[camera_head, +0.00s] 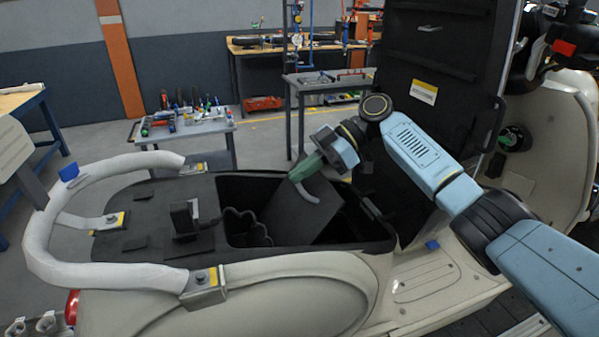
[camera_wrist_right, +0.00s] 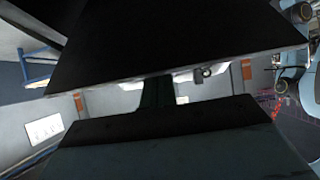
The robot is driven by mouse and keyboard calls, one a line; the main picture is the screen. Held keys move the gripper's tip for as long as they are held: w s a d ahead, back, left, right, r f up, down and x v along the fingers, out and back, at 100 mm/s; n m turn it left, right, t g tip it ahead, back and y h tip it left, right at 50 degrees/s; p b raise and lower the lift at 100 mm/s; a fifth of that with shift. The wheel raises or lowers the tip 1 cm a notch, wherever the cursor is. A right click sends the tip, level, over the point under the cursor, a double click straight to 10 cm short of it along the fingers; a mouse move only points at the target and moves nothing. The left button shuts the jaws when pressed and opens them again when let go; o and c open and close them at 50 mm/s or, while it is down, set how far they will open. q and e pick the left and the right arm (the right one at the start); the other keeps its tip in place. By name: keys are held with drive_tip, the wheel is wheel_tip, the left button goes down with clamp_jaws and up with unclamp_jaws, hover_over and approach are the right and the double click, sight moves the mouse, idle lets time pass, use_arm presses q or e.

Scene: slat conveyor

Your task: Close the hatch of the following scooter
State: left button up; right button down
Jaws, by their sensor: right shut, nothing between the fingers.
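The scooter (camera_head: 290,295) is cream with its storage compartment (camera_head: 240,205) open. A tall black panel (camera_head: 440,65) with a yellow-and-white label stands upright at the compartment's right end; it looks like the raised hatch. My right gripper (camera_head: 293,176) is shut and empty, its green fingers over the compartment, left of the panel. I cannot tell whether it touches anything. In the right wrist view the fingers (camera_wrist_right: 157,92) show dark between large dark surfaces above and below. My left gripper is not in view.
A dark slanted plate (camera_head: 295,215) with a pale curved strip sits inside the compartment. A white padded rail (camera_head: 45,245) wraps the scooter's rear. The handlebars are at the upper right. A tool cart (camera_head: 190,125) and a workbench (camera_head: 240,48) stand behind.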

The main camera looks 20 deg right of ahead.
wheel_tip(320, 180, up, 12)
drive_tip(key=d+h, duration=0.1)
drive_tip(key=h, duration=0.4)
drive_tip(key=shift+s+a+f+p, duration=0.1)
drive_tip(key=shift+a+f+p, duration=0.2)
drive_tip(key=shift+f, duration=1.55)
drive_tip(key=shift+s+a+f+p, duration=0.15)
drive_tip(key=shift+a+f, duration=0.25)
drive_tip(key=shift+f, duration=1.4)
drive_tip(key=shift+a+f+p, duration=0.25)
drive_tip(key=shift+a+f, duration=0.1)
drive_tip(key=shift+f, duration=1.5)
drive_tip(key=shift+d, duration=0.1)
